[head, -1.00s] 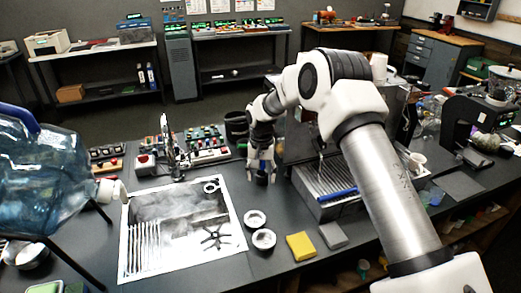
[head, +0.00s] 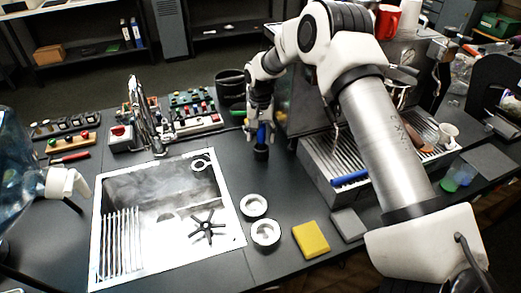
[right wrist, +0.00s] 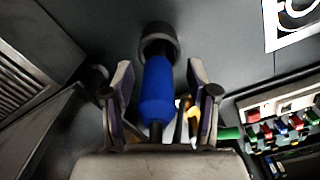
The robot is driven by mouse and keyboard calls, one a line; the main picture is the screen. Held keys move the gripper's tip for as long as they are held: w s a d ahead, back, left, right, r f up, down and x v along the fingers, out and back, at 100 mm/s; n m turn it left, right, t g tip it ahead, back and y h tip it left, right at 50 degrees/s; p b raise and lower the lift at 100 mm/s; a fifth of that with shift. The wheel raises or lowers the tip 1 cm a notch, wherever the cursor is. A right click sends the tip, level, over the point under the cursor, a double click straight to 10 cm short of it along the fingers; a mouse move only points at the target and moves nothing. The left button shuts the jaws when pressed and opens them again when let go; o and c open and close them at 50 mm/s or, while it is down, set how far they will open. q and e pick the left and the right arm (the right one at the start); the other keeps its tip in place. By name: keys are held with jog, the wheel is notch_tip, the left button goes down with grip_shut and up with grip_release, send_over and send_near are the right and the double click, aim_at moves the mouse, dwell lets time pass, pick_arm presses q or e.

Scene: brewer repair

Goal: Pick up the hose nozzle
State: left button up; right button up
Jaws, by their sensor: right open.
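The hose nozzle (right wrist: 158,85) has a blue body and a black round end. In the right wrist view it lies between the two fingers of my right gripper (right wrist: 160,78), which is open with a gap on each side of the blue body. In the head view the nozzle's black end (head: 261,153) rests on the dark counter, with blue showing above it between the fingers of my right gripper (head: 260,134). The nozzle looks upright there. The gripper hides part of its upper body. My left gripper is not in view.
Left of the nozzle are a sink (head: 170,185) with a faucet (head: 146,115) and a button panel (head: 190,112). A black container (head: 231,88) stands behind. The metal drip tray (head: 325,165) is close on the right. Two round cups, a yellow sponge (head: 310,238) and a grey block lie in front.

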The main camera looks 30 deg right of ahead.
jog(key=shift+w, duration=0.15)
jog(key=shift+r, duration=0.2)
jog(key=shift+s+r, duration=0.2)
jog(key=shift+s, duration=0.2)
jog(key=c, duration=0.5)
jog(key=shift+s+a, duration=0.1)
grip_shut()
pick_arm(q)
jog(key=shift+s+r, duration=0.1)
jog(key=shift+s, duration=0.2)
